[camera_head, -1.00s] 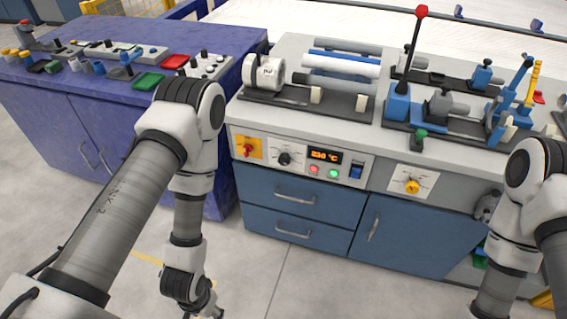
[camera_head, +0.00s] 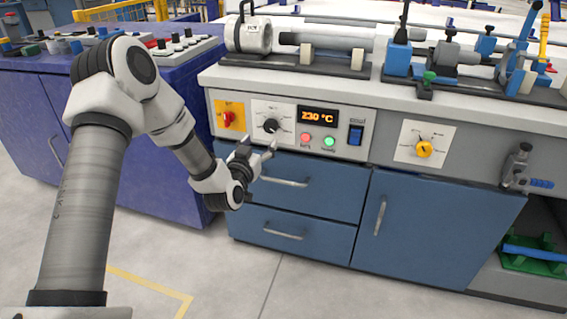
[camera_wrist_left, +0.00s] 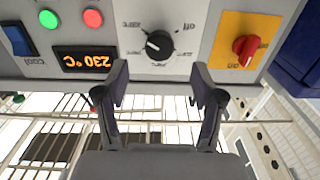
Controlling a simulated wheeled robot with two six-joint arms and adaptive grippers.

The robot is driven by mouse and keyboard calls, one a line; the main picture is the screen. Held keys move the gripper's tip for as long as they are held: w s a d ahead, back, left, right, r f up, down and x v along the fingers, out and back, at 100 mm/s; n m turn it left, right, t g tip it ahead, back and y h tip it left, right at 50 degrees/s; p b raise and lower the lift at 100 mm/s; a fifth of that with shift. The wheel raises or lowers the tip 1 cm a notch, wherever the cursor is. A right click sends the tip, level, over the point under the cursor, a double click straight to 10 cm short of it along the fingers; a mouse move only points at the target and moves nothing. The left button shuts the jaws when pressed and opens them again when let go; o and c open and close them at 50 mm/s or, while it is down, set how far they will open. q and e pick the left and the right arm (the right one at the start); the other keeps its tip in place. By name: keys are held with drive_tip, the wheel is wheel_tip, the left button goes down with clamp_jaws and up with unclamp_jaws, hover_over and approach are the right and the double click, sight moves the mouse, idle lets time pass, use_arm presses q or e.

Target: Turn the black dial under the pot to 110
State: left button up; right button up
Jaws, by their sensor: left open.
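The black dial (camera_head: 270,126) sits on a white scale plate on the grey front panel, below the white cylindrical pot (camera_head: 250,36). The orange display (camera_head: 318,116) beside it reads 230 °C. My left gripper (camera_head: 258,146) is open and empty, just below and in front of the dial. In the left wrist view the panel appears upside down. There the black dial (camera_wrist_left: 159,44) lies ahead of and between the open fingers (camera_wrist_left: 160,76), apart from them. Its white mark points to the picture's upper left. My right gripper is out of view.
A red knob on a yellow plate (camera_head: 229,117) is left of the dial. Red (camera_head: 305,139) and green (camera_head: 329,141) buttons and a blue switch (camera_head: 355,134) are to its right. A yellow knob (camera_head: 424,149) is farther right. Blue drawers (camera_head: 310,189) lie below the panel.

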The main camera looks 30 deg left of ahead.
sight(269, 129)
use_arm(q)
drive_tip(key=b+x, duration=0.1)
drive_tip(key=x, duration=0.6)
drive_tip(key=shift+r+b, duration=0.15)
drive_tip(key=shift+b, duration=0.2)
drive_tip(key=shift+w+a+r, duration=0.1)
drive_tip(key=shift+w, duration=0.35)
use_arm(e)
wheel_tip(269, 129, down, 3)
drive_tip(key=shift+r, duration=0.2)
use_arm(q)
drive_tip(key=shift+c, duration=0.4)
drive_tip(key=c, duration=1.1)
